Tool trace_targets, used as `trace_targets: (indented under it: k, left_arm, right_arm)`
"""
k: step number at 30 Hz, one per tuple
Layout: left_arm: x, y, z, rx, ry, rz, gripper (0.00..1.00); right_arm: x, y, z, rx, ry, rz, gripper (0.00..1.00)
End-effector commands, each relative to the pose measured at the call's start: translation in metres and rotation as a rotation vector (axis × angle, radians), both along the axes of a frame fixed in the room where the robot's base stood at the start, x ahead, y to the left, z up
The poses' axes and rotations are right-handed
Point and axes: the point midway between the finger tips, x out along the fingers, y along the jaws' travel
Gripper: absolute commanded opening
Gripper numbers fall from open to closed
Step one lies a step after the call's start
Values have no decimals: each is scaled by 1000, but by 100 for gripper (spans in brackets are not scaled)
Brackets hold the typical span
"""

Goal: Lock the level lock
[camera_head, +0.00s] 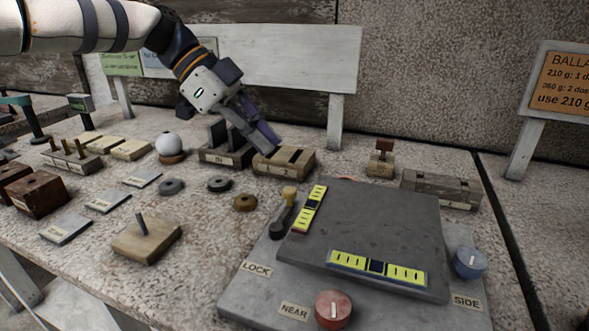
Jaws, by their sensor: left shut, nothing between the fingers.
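A grey levelling device with a tilted square plate (372,225) stands at the front right of the table. Two yellow level vials lie on the plate, one along its left edge (311,209) and one along its front edge (377,268). The lock lever (283,213), dark with a tan knob, stands at the plate's left, behind the LOCK label (256,269). A red NEAR knob (333,309) and a blue SIDE knob (469,263) sit on the base. My left gripper (267,143) is shut and empty over the wooden slotted block, behind and above the lever. My right gripper is not in view.
The wooden slotted block (284,163) lies under my left fingers, beside a dark slotted holder (224,157). A white sphere (169,144) sits on a small stand. Rings, plates and a peg block (146,240) lie left of the device. Signs stand behind.

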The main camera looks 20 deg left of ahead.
Motion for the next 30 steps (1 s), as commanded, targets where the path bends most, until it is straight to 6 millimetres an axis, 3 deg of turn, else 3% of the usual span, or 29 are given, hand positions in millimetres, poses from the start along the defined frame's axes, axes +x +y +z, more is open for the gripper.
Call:
trace_targets:
  k: [15, 30]
  left_arm:
    - [7, -59, -65, 0, 1, -1, 0]
    - [8, -65, -72, 0, -1, 3, 0]
  right_arm:
    - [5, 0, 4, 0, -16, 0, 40]
    - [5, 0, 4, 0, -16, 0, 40]
